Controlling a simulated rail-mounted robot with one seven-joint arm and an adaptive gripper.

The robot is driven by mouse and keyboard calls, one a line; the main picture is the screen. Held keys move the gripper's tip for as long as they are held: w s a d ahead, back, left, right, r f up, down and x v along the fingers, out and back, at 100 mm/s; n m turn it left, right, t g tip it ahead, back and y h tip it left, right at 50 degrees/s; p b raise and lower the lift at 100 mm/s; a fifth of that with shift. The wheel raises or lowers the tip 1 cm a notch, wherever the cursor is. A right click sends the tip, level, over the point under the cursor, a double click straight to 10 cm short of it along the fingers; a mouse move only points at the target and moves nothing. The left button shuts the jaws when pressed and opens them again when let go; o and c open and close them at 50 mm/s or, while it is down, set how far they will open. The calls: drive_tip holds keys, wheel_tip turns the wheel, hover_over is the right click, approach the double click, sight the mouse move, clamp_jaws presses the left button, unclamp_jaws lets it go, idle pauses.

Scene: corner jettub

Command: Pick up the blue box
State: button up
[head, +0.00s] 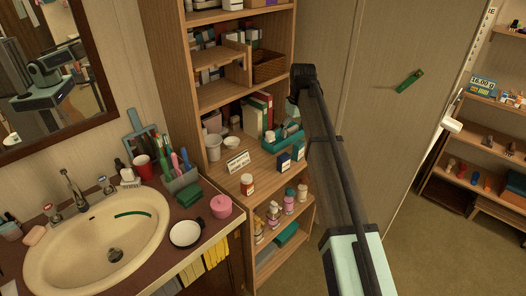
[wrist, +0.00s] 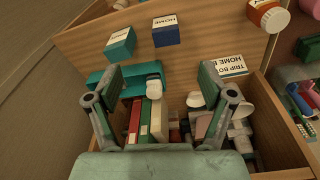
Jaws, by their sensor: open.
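The blue box (wrist: 166,31), a small dark blue block with a white label on top, stands on the wooden shelf board in the upper middle of the wrist view. In the head view the blue box (head: 284,160) is near the shelf's front edge, left of my arm. A similar teal box (wrist: 120,43) stands beside it, slightly apart; in the head view it is the teal box (head: 298,151). My gripper (wrist: 163,78) is open, its two fingers wide apart with nothing held. The blue box appears beyond the fingertips, not between them. In the head view I cannot make out the fingers clearly.
Behind are a teal tray (head: 273,144) and upright books (head: 257,115). The shelf's side walls and upper boards bound the space. Bare board surrounds the boxes.

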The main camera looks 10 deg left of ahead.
sight(284, 156)
drive_tip(key=shift+n+y, duration=0.3)
drive_tip(key=shift+n, duration=0.6)
drive_tip(key=a+f+p, duration=0.1)
drive_tip(key=f, duration=0.3)
drive_tip(key=w+a+f+p, duration=0.1)
drive_tip(key=f, duration=0.3)
drive_tip(key=f+p, duration=0.1)
drive_tip(key=f, duration=0.3)
drive_tip(key=shift+w+a+f, duration=0.1)
drive_tip(key=shift+w+a, duration=0.15)
drive_tip(key=shift+a, duration=0.15)
drive_tip(key=shift+w+a+f+p, duration=0.1)
drive_tip(key=shift+f+p, duration=0.25)
drive_tip(key=shift+f, duration=0.55)
drive_tip(key=shift+w+a+f+p, duration=0.15)
drive_tip(key=shift+f+p, duration=0.2)
drive_tip(key=shift+f, duration=0.5)
drive_tip(key=shift+w+a+f+p, duration=0.1)
drive_tip(key=shift+f+p, duration=0.25)
drive_tip(key=shift+f, duration=0.55)
drive_tip(key=c, duration=1.2)
